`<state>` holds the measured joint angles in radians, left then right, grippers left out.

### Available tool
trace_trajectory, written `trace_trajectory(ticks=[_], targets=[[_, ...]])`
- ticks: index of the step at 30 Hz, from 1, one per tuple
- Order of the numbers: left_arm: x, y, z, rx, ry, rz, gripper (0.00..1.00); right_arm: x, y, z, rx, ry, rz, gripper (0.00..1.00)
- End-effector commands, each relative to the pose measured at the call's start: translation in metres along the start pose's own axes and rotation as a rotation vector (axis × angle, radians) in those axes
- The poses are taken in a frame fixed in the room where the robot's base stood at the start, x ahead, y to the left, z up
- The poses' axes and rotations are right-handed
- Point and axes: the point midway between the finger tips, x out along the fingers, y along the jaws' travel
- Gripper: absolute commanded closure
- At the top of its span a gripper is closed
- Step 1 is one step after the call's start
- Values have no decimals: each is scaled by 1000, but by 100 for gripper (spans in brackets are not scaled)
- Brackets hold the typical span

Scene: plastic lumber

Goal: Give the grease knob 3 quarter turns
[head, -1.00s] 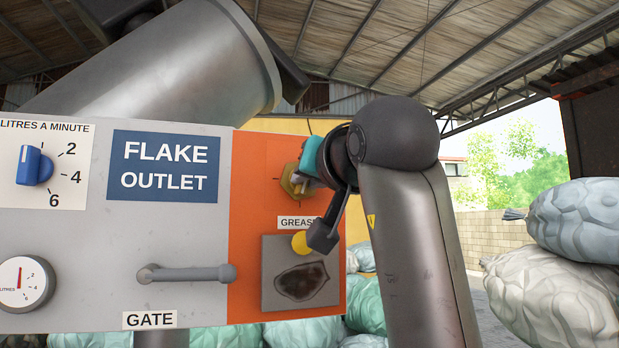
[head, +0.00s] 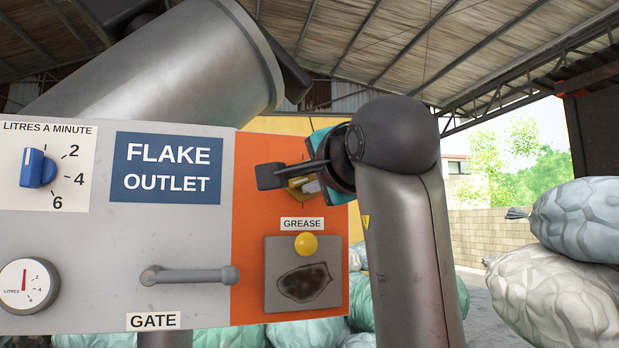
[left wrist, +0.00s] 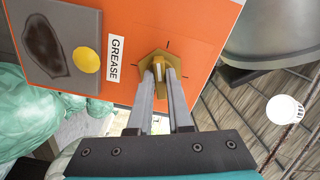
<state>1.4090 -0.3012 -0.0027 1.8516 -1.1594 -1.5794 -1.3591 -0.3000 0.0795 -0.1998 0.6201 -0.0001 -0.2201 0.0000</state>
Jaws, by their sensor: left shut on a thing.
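The grease knob (head: 297,184) is a brass, six-sided knob on the orange part of the panel, above the GREASE label (head: 302,224). In the head view my wrist partly hides it. In the left wrist view the knob (left wrist: 158,66) shows a raised bar with a pale stripe, and thin dark marks on the panel around it. My left gripper (left wrist: 161,76) is shut on the knob, one grey finger on each side of the bar. In the head view the left gripper (head: 312,186) reaches the knob from the right. My right gripper is not in view.
A yellow button (head: 306,244) and a dark-stained plate (head: 284,296) sit below the knob. The GATE handle (head: 190,275), a blue dial (head: 37,168) and a gauge (head: 27,286) are further left. Bulging sacks (head: 555,280) stand at the right.

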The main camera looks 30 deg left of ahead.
Motion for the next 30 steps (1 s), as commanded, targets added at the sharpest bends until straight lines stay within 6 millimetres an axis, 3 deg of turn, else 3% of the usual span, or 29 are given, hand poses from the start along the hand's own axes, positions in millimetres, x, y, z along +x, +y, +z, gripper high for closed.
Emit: trace_trajectory(ticks=[12,30], targets=[[0,-1,0,272,-2,3,100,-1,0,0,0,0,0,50],[0,-1,0,347,-3,3,100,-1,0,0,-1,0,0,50]])
